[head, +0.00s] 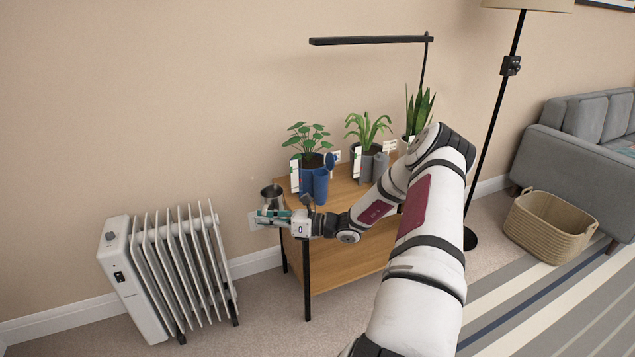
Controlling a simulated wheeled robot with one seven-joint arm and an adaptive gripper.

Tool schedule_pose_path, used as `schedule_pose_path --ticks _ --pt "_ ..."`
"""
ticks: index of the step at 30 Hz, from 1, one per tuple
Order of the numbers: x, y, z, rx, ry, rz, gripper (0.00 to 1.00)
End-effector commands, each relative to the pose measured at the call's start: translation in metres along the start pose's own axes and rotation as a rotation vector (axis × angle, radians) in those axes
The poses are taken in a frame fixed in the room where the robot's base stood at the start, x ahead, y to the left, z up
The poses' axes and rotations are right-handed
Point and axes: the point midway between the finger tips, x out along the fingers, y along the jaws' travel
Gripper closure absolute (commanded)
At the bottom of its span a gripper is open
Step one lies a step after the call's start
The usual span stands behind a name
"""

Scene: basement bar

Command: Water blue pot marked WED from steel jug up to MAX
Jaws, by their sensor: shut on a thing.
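The steel jug (272,194) is upright at the left end of the wooden table. My gripper (272,217) is shut on the jug from the front; its fingers hide the jug's lower part. I cannot tell whether the jug touches the tabletop. A dark blue pot (302,172) with a round-leaved plant stands right of the jug, with a white marker strip (295,177) at its left. A blue tube-like part (320,186) stands at the pot's front. Lettering, any MAX line and the water level are too small to read.
A grey pot (365,167) with a strappy plant and another pot with a snake plant (419,106) stand further right, partly behind my arm. A lamp bar (370,40) hangs above. A white radiator (172,265) stands left of the table (335,222). A floor lamp (492,120) is at right.

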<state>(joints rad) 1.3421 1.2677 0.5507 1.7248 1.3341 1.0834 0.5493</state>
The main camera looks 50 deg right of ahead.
Motion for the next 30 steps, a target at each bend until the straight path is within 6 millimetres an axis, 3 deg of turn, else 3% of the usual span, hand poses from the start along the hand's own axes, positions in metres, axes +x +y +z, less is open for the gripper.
schedule_pose_path --ticks 1,6,12,18,30 --pt "-0.006 -0.016 -0.006 0.0 -0.003 -0.019 1.0" --pt "-0.033 -0.056 -0.008 0.024 -0.019 -0.072 1.0" --pt "-0.059 -0.088 -0.005 0.047 -0.033 -0.115 1.0" --pt "-0.071 -0.1 -0.002 0.06 -0.04 -0.133 1.0" --pt "-0.074 -0.099 0.002 0.06 -0.04 -0.139 1.0"
